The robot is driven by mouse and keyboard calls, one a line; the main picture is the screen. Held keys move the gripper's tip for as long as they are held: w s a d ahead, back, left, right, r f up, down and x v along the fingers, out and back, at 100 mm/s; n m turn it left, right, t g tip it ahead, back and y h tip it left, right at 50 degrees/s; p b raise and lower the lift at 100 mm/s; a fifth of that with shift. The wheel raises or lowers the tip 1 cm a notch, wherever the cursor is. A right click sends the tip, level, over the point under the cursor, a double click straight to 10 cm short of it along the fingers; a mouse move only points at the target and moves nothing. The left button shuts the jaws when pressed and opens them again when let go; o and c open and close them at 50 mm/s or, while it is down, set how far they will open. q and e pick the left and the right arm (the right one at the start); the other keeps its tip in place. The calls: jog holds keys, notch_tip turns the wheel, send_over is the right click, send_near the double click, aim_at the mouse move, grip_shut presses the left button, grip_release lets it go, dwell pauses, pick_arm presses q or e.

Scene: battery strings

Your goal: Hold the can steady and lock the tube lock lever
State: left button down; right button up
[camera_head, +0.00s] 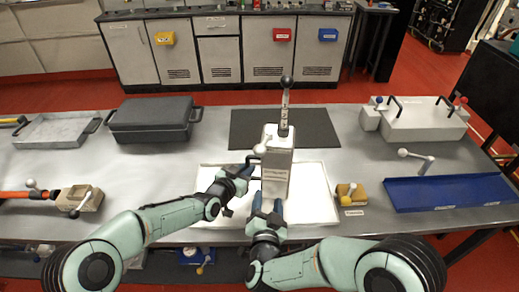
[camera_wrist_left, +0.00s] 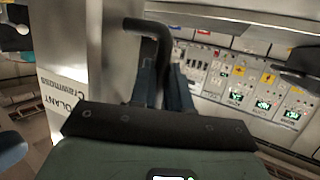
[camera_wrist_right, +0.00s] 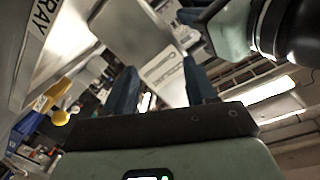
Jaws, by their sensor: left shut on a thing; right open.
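A tall grey can (camera_head: 277,170) stands upright on a white tray (camera_head: 318,205). A slotted tube (camera_head: 285,108) with a dark ball on top rises from it. A small lever with a pale knob (camera_head: 260,149) shows at the can's upper left; I cannot tell whether it is the tube lock lever or how it is set. My left gripper (camera_head: 248,170) is shut on the can's dark side handle (camera_wrist_left: 150,27), which passes between its fingers in the left wrist view. My right gripper (camera_head: 267,205) is open and empty, low in front of the can, its fingers pointing up toward it.
A yellow block with a knobbed lever (camera_head: 350,194) sits right of the tray. A blue tray (camera_head: 450,192) lies farther right. A dark case (camera_head: 152,119) stands back left, a pale case (camera_head: 415,120) back right. A dark mat (camera_head: 250,130) lies behind the can.

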jog(key=s+a+r+h, duration=0.2)
jog(key=a+r, duration=0.2)
jog(key=r, duration=0.4)
jog(key=h, duration=0.3)
send_near(257, 154)
jog(key=shift+n, duration=0.4)
jog(key=x, duration=1.1)
jog(key=shift+w, duration=0.2)
jog(key=shift+d, duration=0.1)
grip_shut()
